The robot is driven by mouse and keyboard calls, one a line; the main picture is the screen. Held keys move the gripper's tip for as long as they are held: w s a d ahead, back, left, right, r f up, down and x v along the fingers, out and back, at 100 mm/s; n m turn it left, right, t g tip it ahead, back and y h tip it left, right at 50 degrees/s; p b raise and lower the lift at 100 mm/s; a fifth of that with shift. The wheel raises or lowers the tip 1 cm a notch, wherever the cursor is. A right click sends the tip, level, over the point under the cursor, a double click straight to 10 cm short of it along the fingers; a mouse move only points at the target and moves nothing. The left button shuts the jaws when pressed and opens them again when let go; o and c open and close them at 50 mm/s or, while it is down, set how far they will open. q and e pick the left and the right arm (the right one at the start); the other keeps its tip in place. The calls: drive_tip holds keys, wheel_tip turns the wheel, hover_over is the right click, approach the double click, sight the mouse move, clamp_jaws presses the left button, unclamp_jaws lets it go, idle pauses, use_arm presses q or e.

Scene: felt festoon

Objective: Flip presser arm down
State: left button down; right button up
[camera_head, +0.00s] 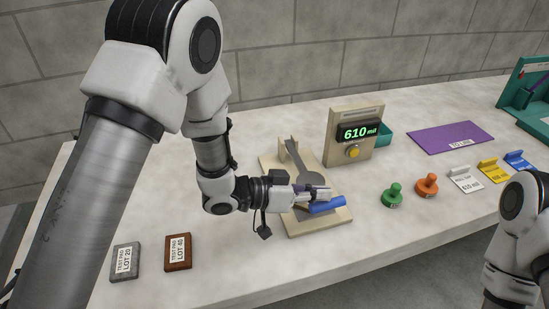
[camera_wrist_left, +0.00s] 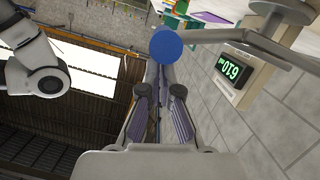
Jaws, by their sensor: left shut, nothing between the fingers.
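The presser stands on a pale wooden base (camera_head: 320,226) in the middle of the table. Its grey presser arm (camera_head: 313,177) runs from a post at the back towards a blue handle (camera_head: 328,206) at the front. My left gripper (camera_head: 322,191) is shut and empty, just beside the blue handle and partly covering the presser arm. In the left wrist view the round blue handle end (camera_wrist_left: 166,45) lies just beyond the shut fingertips (camera_wrist_left: 160,82), with the grey bar (camera_wrist_left: 225,37) running right from it. Whether they touch is unclear. My right gripper is out of view.
A gauge box reading 610 mil (camera_head: 352,136) stands behind the presser. Green (camera_head: 393,196) and orange (camera_head: 427,185) knobbed pieces are to the right. Two test pads (camera_head: 178,252) (camera_head: 125,261) lie front left. A purple mat (camera_head: 450,138) lies back right.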

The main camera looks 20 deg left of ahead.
use_arm(q)
drive_tip(key=s+a+r, duration=0.4)
drive_tip(key=a+r, duration=0.1)
drive_tip(key=a, duration=0.3)
drive_tip(key=shift+s+a+r+b, duration=0.2)
drive_tip(key=shift+s+a+b, duration=0.15)
drive_tip(key=shift+b, duration=0.05)
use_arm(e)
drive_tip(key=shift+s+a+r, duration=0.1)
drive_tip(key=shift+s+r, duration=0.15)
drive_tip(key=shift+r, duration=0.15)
use_arm(q)
drive_tip(key=shift+w, duration=0.1)
